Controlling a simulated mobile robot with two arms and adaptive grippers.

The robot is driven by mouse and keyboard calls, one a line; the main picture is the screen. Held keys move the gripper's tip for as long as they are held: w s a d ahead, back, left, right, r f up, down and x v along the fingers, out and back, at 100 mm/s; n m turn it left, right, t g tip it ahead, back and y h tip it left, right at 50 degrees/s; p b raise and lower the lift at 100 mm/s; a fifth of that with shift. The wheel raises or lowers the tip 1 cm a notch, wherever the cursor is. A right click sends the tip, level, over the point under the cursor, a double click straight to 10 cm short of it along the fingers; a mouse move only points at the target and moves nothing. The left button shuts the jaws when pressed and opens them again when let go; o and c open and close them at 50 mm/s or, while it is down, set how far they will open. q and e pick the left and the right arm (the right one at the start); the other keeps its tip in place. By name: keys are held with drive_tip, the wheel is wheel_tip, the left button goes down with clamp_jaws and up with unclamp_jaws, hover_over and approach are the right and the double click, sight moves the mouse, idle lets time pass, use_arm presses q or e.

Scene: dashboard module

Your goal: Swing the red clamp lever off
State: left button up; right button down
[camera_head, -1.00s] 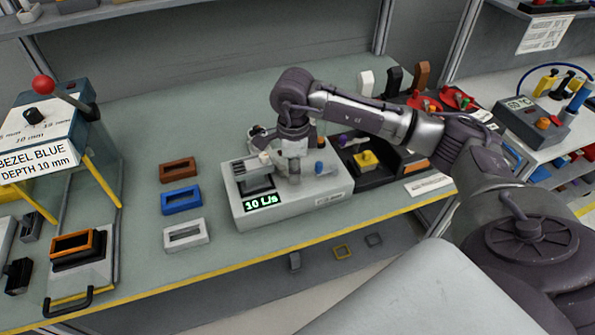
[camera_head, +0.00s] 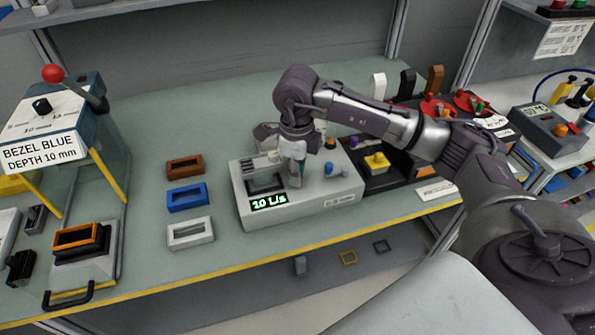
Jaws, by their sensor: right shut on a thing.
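A pale grey unit (camera_head: 314,203) with a green "10 L/s" display stands on the workbench. My right gripper (camera_head: 296,180) reaches down over its middle and is shut on a small part there. The gripper and wrist cover that part, so I cannot make out its shape or colour. No red lever shows clearly on the unit. A dark recess (camera_head: 265,184) is visible just left of the gripper. A lever with a red ball knob (camera_head: 52,73) stands on the blue-grey press at the far left, away from my gripper. My left gripper is out of view.
Brown (camera_head: 185,166), blue (camera_head: 187,197) and white (camera_head: 190,233) bezels lie left of the unit. An orange bezel (camera_head: 77,238) sits in the press. A black fixture with a yellow part (camera_head: 377,161) stands close to the unit's right.

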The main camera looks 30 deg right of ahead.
drive_tip(key=c, duration=1.1)
unclamp_jaws()
drive_tip(key=shift+o, duration=0.2)
wheel_tip(320, 180, up, 12)
